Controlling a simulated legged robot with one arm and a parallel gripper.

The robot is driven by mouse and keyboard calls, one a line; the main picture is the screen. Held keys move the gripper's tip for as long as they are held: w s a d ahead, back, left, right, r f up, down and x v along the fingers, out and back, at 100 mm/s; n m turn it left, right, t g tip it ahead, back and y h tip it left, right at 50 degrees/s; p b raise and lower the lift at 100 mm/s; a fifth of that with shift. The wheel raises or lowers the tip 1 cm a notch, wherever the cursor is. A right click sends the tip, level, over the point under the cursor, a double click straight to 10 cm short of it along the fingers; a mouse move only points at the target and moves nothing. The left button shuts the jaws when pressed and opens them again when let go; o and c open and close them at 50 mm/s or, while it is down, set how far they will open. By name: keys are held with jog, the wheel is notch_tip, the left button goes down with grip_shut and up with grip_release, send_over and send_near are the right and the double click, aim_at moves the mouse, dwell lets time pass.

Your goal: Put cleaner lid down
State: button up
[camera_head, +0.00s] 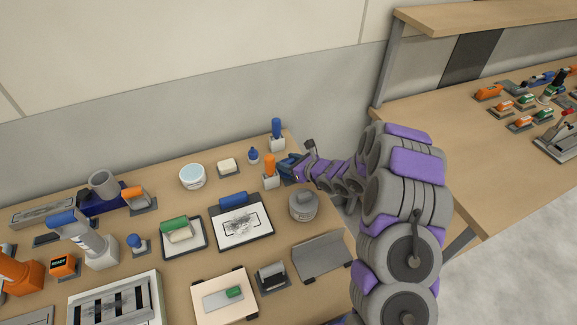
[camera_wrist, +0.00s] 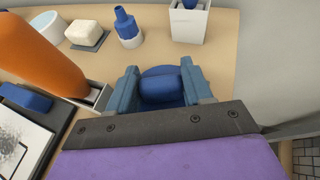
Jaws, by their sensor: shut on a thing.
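The blue round lid (camera_wrist: 160,71) with a blue knob sits between the two blue-grey fingers of my gripper (camera_wrist: 161,88) in the wrist view. The fingers are shut on the knob. In the head view my gripper (camera_head: 289,167) is over the right back part of the table, just right of the orange-handled tool. The lid is hard to make out there. I cannot tell whether its underside touches the table. A white tub (camera_head: 192,177) stands further left, and it also shows in the wrist view (camera_wrist: 46,29).
An orange-handled tool (camera_wrist: 38,50) in a holder stands close left of my gripper. A white holder with a blue handle (camera_wrist: 187,22), a small blue bottle (camera_wrist: 127,28) and a white block (camera_wrist: 86,32) stand behind. A grey round pot (camera_head: 303,206) is in front. Bare tabletop (camera_wrist: 222,65) lies right.

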jog(key=shift+d+f, duration=0.4)
jog(key=shift+f, duration=0.25)
jog(key=shift+d+r, duration=0.1)
jog(key=shift+d, duration=0.2)
jog(key=shift+a+f+b, duration=0.3)
jog(key=shift+a+f, duration=0.15)
jog(key=shift+a, duration=0.15)
jog(key=o, duration=1.3)
jog(key=shift+d+r, duration=0.1)
jog(key=shift+d, duration=0.35)
jog(key=shift+r, duration=0.15)
